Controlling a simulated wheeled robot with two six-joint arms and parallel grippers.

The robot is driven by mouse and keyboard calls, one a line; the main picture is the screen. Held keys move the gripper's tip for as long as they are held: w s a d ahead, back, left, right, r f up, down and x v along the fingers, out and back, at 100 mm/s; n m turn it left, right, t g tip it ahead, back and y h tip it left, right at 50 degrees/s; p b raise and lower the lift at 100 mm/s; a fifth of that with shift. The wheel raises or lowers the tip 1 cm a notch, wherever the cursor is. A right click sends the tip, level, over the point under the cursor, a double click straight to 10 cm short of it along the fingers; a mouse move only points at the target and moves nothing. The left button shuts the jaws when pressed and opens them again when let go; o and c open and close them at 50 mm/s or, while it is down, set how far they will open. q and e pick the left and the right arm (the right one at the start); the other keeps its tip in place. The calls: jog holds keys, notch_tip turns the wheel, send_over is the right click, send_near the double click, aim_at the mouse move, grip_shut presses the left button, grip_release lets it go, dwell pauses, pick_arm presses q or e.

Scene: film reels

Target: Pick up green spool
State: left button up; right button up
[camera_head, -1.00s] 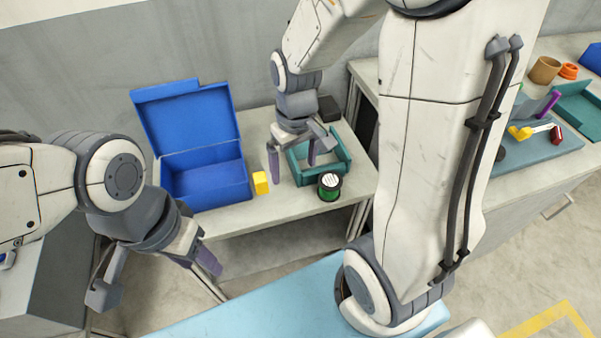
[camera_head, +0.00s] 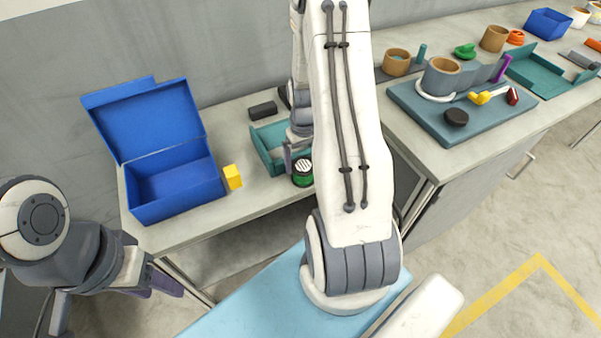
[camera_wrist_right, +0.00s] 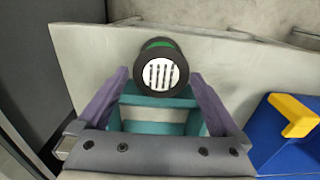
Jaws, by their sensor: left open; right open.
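The green spool (camera_head: 302,177) has dark flanges, a green middle and a white slotted top. It stands upright near the front edge of the small table, beside a teal tray (camera_head: 264,157). My right gripper (camera_head: 299,158) is low over that tray, close to the spool, partly hidden by my own arm. In the right wrist view, the spool (camera_wrist_right: 158,72) shows between and just beyond the tips of the open right gripper (camera_wrist_right: 158,82), with no grip on it. My left gripper (camera_head: 108,303) is open and empty at lower left, away from the table.
A yellow block (camera_head: 232,177) stands beside an open blue box (camera_head: 175,183) left of the tray. A dark block (camera_head: 263,110) lies behind the tray. The right counter holds a blue-grey board (camera_head: 480,125) with several parts.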

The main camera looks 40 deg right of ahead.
aim_at(303, 165)
notch_tip(303, 165, down, 5)
jog(key=shift+a+r, duration=0.1)
jog(key=shift+r, duration=0.05)
jog(key=c, duration=1.3)
jog(key=shift+r, duration=0.15)
